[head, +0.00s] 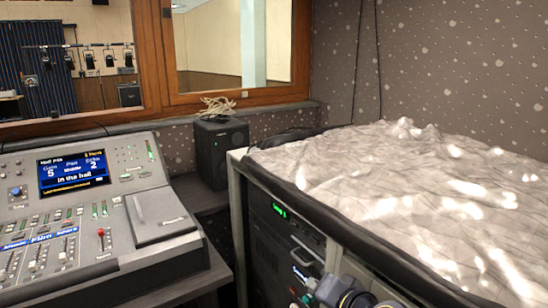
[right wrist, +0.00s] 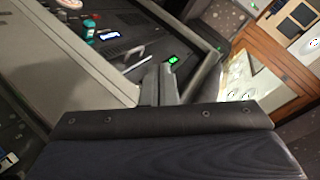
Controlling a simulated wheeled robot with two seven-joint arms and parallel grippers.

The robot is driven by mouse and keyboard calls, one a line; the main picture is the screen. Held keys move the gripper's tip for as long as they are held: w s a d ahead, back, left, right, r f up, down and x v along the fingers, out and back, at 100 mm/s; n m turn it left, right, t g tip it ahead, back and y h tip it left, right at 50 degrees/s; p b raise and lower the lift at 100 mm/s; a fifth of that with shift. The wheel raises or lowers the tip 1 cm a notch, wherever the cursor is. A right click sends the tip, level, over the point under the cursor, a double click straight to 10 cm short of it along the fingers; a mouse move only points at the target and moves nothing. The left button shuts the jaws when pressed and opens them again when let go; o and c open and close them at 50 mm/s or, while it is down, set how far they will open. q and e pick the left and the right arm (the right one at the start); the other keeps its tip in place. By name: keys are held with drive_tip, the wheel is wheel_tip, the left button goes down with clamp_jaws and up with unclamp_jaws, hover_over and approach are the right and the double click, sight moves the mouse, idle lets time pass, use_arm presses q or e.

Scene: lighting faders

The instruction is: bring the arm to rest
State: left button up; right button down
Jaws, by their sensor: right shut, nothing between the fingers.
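The lighting desk (head: 150,255) stands at the left of the head view, with a lit blue screen (head: 75,170). Its faders (head: 36,262) sit in a row near the lower left, and one red-capped fader (head: 101,238) stands apart to their right. Part of my right arm shows at the bottom edge of the head view, in front of the equipment rack. In the right wrist view my right gripper (right wrist: 160,78) has its two fingers together, with nothing between them. It is away from the faders. My left gripper is in neither view.
The equipment rack (head: 290,255) with a green display stands right of the desk, close to my right arm. A crumpled pale cover (head: 400,170) lies on top of it. A black speaker (head: 221,152) stands behind, below the wood-framed window (head: 235,98).

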drive_tip(key=s+d+f+n+g+h, duration=0.15)
drive_tip(key=s+d, duration=0.25)
drive_tip(key=s, duration=0.4)
drive_tip(key=s+d+f+n+g+p, duration=0.1)
drive_tip(key=s+d+f+g, duration=0.2)
drive_tip(key=s, duration=0.4)
drive_tip(key=s+d+f+n+g, duration=0.1)
drive_tip(key=s+d+g, duration=0.1)
drive_tip(key=s+d, duration=0.45)
wheel_tip(320, 180, up, 13)
drive_tip(key=s+a+p, duration=0.1)
drive_tip(key=p, duration=1.2)
drive_tip(key=shift+s+a, duration=0.15)
drive_tip(key=shift+a, duration=0.15)
drive_tip(key=c, duration=2.1)
unclamp_jaws()
drive_tip(key=shift+r+n, duration=0.1)
drive_tip(key=shift+n, duration=0.15)
